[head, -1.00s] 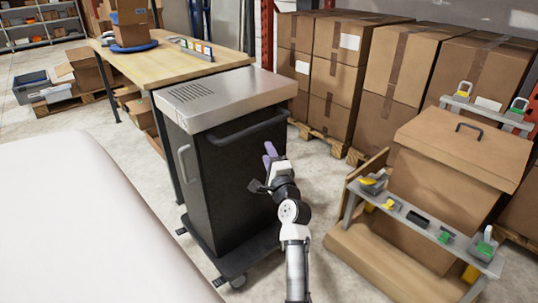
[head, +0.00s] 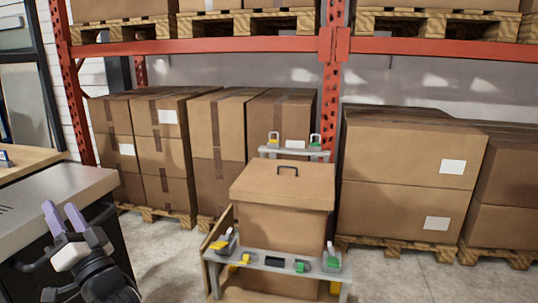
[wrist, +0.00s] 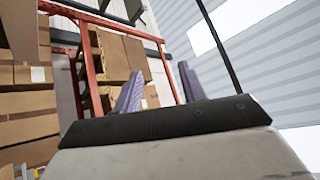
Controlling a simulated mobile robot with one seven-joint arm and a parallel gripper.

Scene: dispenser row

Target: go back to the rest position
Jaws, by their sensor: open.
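My gripper (head: 63,218) is at the lower left of the head view, with its two purple fingers apart and pointing up. Nothing is between them. It stands in front of the metal-topped dark cart (head: 60,190), whose far part is cut off by the picture's left edge. In the wrist view my gripper (wrist: 158,90) also shows its purple fingers spread and empty, against shelving and a pale ribbed wall.
A lidded cardboard box (head: 282,190) stands behind a grey rail (head: 262,258) bearing several small tools. Stacked cartons (head: 150,150) on pallets and a red rack (head: 330,90) fill the back. Some floor (head: 165,250) is clear between cart and rail.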

